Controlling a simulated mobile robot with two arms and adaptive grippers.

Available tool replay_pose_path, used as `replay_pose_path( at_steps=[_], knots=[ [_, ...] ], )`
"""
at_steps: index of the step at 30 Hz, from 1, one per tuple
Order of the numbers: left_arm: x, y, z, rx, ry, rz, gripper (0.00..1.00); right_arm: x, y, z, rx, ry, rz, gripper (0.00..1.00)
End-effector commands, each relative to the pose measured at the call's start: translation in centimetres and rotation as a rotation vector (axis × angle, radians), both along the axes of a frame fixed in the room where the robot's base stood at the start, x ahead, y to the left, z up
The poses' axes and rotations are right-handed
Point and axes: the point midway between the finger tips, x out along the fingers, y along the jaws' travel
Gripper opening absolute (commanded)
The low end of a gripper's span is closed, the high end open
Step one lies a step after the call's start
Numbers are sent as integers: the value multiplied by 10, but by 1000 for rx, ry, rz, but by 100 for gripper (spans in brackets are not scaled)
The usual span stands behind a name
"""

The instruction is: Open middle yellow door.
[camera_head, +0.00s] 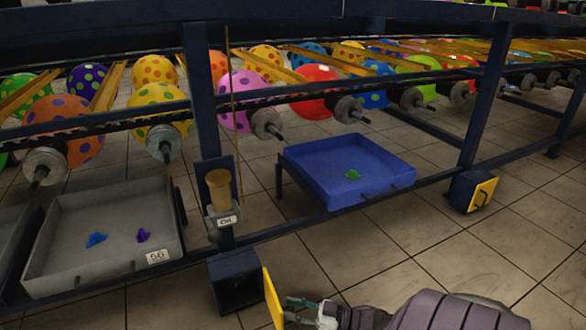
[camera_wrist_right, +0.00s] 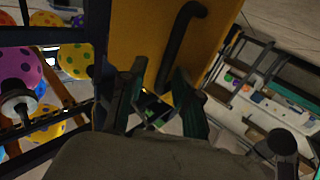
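A yellow door (camera_head: 272,298) on a dark box (camera_head: 236,282) at the bottom centre shows nearly edge-on in the head view. It stands swung out from the box's right edge, and the box front looks dark and open. In the right wrist view the yellow door (camera_wrist_right: 135,35) fills the upper middle, with a black curved handle (camera_wrist_right: 178,45). My right gripper (camera_head: 292,309) is beside the door's outer face. In the wrist view its fingers (camera_wrist_right: 162,100) are apart near the handle's lower end; I cannot tell whether they touch it. My left gripper is not in view.
Another dark box with a yellow door (camera_head: 482,195) sits to the right, its door shut. A blue tray (camera_head: 325,190) and a grey tray (camera_head: 60,235) hold small deflated balloons. Dark frame posts (camera_head: 203,100) stand close by. Tiled floor (camera_head: 400,285) at the front is open.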

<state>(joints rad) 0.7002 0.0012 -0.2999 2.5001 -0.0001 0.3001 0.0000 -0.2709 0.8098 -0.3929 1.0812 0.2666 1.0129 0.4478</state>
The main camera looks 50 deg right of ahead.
Motion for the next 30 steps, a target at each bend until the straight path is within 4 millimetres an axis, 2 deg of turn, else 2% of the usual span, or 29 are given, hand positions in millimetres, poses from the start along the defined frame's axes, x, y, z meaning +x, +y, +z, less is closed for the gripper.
replay_pose_path(
  at_steps=[8,11,24,30],
  knots=[
    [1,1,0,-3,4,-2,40,0,0,1,1,-2,0,34],
    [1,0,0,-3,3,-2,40,-7,-4,0,0,0,-1,34],
    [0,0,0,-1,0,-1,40,-85,-40,-1,-2,4,-2,34],
    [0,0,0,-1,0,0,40,-105,-50,0,-1,0,-2,34]
  ],
)
